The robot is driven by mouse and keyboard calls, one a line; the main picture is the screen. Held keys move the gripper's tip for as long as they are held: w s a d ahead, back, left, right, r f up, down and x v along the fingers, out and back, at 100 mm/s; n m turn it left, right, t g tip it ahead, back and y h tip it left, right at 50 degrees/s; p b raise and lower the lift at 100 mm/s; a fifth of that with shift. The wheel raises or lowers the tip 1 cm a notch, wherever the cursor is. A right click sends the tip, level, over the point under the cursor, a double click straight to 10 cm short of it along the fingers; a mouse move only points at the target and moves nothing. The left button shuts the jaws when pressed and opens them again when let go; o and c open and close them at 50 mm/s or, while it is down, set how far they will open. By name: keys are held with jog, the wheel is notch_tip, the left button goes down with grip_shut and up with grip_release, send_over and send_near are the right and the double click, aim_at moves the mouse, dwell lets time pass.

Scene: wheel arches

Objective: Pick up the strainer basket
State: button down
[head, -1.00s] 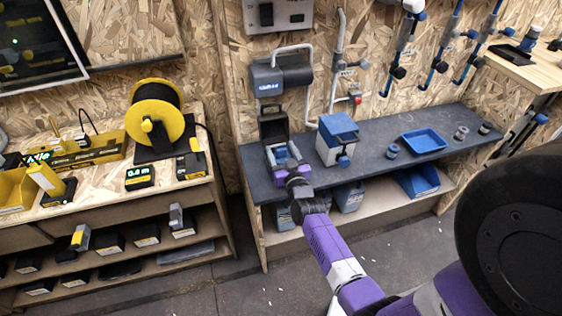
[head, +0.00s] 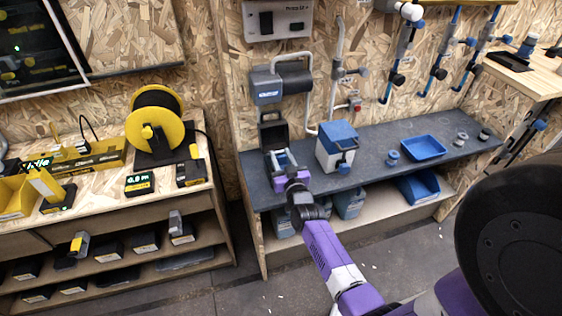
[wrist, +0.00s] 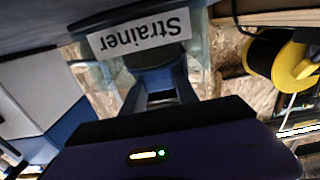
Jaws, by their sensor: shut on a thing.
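My gripper (head: 281,159) is at the left end of the dark bench, low in front of a black holder. In the wrist view, its two grey-blue fingers (wrist: 160,90) reach up to a dark blue-grey piece with a white "Strainer" label (wrist: 140,33), which reads upside down. I take this to be the strainer basket (wrist: 157,77), and the jaws are shut on it. In the head view my fingers and wrist cover most of it. Whether it still touches the bench cannot be told.
A blue-and-white box (head: 337,147) stands close to the right of my gripper. A blue tray (head: 423,147) and small cylinders lie further right on the bench (head: 373,160). The black holder (head: 273,131) is behind. A yellow cable reel (head: 156,120) stands on the left table.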

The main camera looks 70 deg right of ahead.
notch_tip(320, 180, up, 20)
jog(key=p, duration=1.5)
